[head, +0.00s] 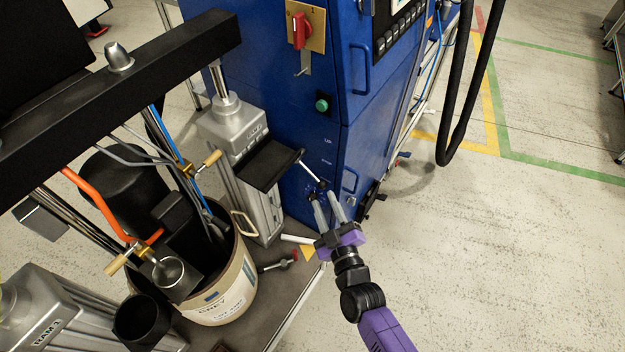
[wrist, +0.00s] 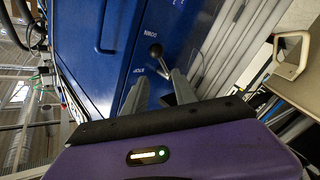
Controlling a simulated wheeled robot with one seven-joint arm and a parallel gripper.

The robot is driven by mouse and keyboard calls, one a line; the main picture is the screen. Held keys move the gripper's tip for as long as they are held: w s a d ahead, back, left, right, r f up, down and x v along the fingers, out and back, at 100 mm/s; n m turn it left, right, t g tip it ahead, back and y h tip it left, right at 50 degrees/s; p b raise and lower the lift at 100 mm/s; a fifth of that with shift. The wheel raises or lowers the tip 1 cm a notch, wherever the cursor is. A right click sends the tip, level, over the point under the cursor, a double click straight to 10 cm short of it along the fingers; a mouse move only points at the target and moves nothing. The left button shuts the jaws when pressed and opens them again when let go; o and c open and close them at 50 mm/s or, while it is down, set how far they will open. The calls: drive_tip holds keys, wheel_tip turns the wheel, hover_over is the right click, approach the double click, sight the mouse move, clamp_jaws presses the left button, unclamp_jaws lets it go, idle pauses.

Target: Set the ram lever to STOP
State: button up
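The ram lever (head: 311,171) is a thin pale rod on the lower front of the blue cabinet (head: 305,110), slanted in the head view. In the wrist view the lever (wrist: 155,51) shows a round dark knob and a short metal rod.
A red switch (head: 301,31) and green button (head: 321,104) are above.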

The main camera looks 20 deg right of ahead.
sight(319, 186)
drive_tip(key=shift+n, duration=0.8)
drive_tip(key=w, duration=0.5)
drive_tip(key=w+d+f, duration=0.1)
drive_tip(key=w, duration=0.1)
drive_tip(key=shift+w+f, duration=0.1)
drive_tip(key=shift+w, duration=0.05)
clamp_jaws()
idle(0.8)
